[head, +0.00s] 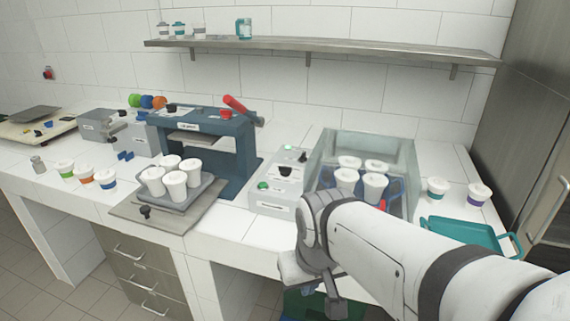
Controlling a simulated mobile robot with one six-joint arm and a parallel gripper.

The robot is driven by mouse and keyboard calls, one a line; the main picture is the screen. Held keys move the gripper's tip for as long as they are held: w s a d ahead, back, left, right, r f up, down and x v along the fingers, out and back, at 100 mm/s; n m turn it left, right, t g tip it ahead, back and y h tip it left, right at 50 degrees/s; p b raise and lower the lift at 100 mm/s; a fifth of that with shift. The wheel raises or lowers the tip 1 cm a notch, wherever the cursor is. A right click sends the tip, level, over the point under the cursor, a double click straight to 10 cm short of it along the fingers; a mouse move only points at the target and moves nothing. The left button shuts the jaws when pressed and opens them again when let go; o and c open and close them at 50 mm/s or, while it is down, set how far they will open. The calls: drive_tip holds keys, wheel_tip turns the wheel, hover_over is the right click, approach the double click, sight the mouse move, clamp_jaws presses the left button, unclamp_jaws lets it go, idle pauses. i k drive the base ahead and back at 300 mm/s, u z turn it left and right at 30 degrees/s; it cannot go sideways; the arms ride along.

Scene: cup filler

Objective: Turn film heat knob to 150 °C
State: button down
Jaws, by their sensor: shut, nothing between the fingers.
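My gripper (336,303) hangs at the lower middle, in front of the counter edge, below my white arm's wrist. Its fingers look small and dark, shut and empty, and it touches no knob.
A tray (203,189) of white cups sits before the press. A clear-walled bin (398,154) with several cups stands right of the control box, partly behind my arm. A teal tray (462,232) lies at right. A shelf (330,46) runs along the wall.

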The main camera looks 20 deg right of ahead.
sight(285, 170)
drive_tip(key=k, duration=1.05)
drive_tip(key=u, duration=0.55)
drive_tip(key=i, duration=1.55)
drive_tip(key=z, duration=0.5)
drive_tip(key=i, duration=0.5)
drive_tip(key=z, duration=0.3)
drive_tip(key=k, duration=0.8)
drive_tip(key=z, duration=0.15)
drive_tip(key=i, duration=0.7)
